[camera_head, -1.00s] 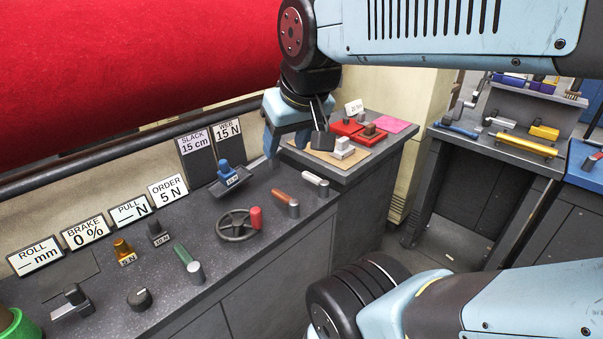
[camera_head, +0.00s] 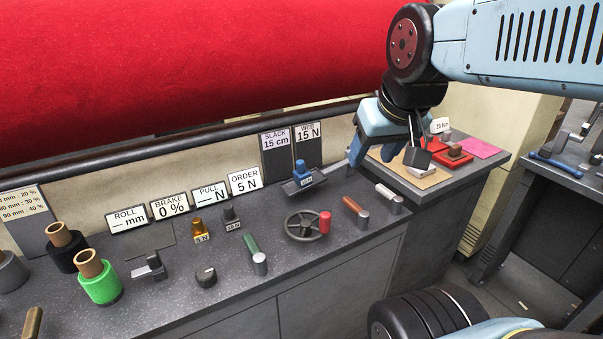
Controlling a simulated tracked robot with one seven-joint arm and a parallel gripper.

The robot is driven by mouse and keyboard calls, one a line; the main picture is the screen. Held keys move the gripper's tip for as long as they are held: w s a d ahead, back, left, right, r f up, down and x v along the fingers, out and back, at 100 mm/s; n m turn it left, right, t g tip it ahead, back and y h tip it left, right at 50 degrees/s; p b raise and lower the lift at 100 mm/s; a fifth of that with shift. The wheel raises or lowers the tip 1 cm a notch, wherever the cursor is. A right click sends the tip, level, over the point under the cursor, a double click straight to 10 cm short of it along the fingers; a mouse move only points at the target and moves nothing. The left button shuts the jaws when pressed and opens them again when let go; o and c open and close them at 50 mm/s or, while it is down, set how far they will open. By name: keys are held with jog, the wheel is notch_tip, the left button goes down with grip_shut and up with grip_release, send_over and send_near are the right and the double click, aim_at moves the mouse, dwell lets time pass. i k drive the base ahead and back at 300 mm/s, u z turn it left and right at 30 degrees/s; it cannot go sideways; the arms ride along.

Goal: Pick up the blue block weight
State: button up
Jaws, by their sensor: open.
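The blue block weight (camera_head: 302,171) stands upright on a small dark plate at the back of the grey counter, below the slack and web signs. It has a knob on top and a small label at its front. My gripper (camera_head: 386,156) hangs to the right of the weight, over the counter's right part. It is open, its fingers apart and pointing down, with nothing seen between them. It is clear of the weight, which shows in full.
A handwheel (camera_head: 305,226) and several levers sit in front. The red felt roll (camera_head: 200,70) spans the back. Green (camera_head: 99,281) and black spools stand at the left.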

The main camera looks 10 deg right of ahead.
aim_at(303, 177)
jog(key=z, duration=1)
jog(key=k, duration=1.05)
jog(key=u, duration=0.8)
jog(key=i, duration=1)
jog(key=z, duration=0.05)
